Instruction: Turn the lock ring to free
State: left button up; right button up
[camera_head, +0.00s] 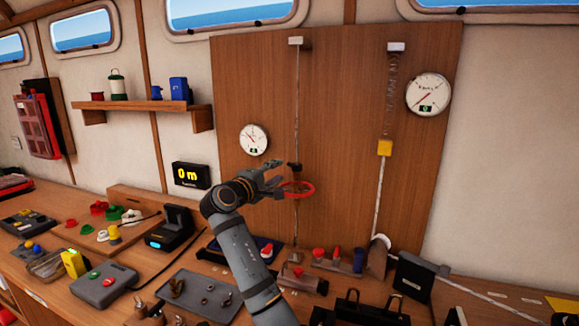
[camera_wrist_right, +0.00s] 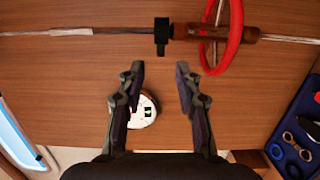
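A red ring (camera_head: 298,189) hangs around a brown fitting on a vertical line (camera_head: 297,110) on the wooden board. In the right wrist view the red ring (camera_wrist_right: 236,40) circles the brown handle-like part (camera_wrist_right: 215,33). A small black block (camera_wrist_right: 162,36) sits on the same line beside it; I cannot tell which of these is the lock ring. My right gripper (camera_head: 277,178) is by the fitting. In the right wrist view its fingers (camera_wrist_right: 160,78) are apart and empty, with the black block just beyond the tips. My left gripper is not in view.
The bench below is crowded with a black display box (camera_head: 414,277), red knobs (camera_head: 319,254) and a tray (camera_head: 200,296).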

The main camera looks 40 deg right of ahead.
aim_at(289, 165)
jog(key=p+x, duration=0.1)
jog(key=x, duration=0.6)
jog(key=shift+d+p, duration=0.2)
jog(key=shift+p, duration=0.1)
jog(key=shift+w+d+f, duration=0.1)
jog(key=shift+w+d, duration=0.15)
jog(key=shift+d, duration=0.35)
grip_shut()
